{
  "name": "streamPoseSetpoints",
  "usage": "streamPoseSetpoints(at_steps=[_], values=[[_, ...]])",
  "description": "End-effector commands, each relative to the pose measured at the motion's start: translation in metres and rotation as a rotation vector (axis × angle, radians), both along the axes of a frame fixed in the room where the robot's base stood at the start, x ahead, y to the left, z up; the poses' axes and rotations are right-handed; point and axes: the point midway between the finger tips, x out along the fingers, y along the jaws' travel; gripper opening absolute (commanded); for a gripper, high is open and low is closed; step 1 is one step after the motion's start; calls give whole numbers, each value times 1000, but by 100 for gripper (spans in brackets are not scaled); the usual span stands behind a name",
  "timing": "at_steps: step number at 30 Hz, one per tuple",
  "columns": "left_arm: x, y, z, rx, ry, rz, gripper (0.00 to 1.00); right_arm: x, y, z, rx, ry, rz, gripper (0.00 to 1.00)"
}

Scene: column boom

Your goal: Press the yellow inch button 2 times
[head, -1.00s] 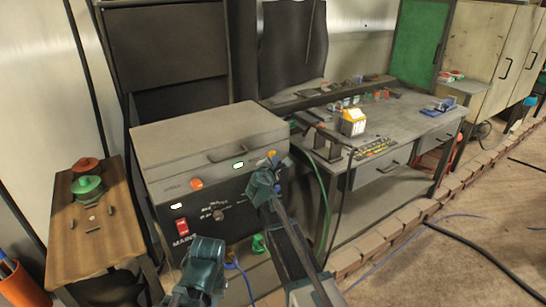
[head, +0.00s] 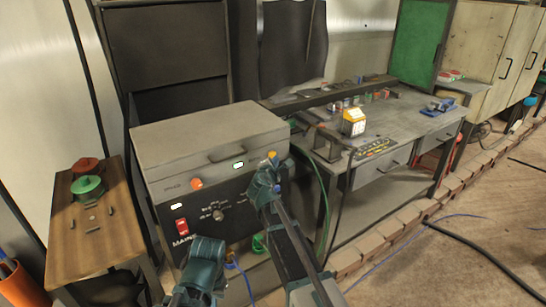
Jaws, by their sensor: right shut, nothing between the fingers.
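The grey power unit (head: 208,145) stands at the middle left with a dark front panel. A small yellow button (head: 272,154) shows at the panel's upper right, just above the tip of my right gripper (head: 273,167). My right gripper is shut and empty, and hides the panel around and below the button. I cannot tell whether it touches the button. My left gripper (head: 207,252) is low in front of the unit, seen from behind; its fingers cannot be made out.
The panel also has an orange knob (head: 196,183), a red mains switch (head: 181,227), a dial (head: 217,214) and lit displays. A wooden side table (head: 95,240) stands left. Cables lie on the floor.

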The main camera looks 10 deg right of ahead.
Motion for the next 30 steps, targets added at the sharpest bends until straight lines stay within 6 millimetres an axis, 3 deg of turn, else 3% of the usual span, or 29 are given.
streamPoseSetpoints(at_steps=[17,30], values=[[0,0,0,0,0,0,0,-11,-4,0,0,0,-1,0],[0,0,0,0,0,0,0,-49,-17,0,0,1,-2,0]])
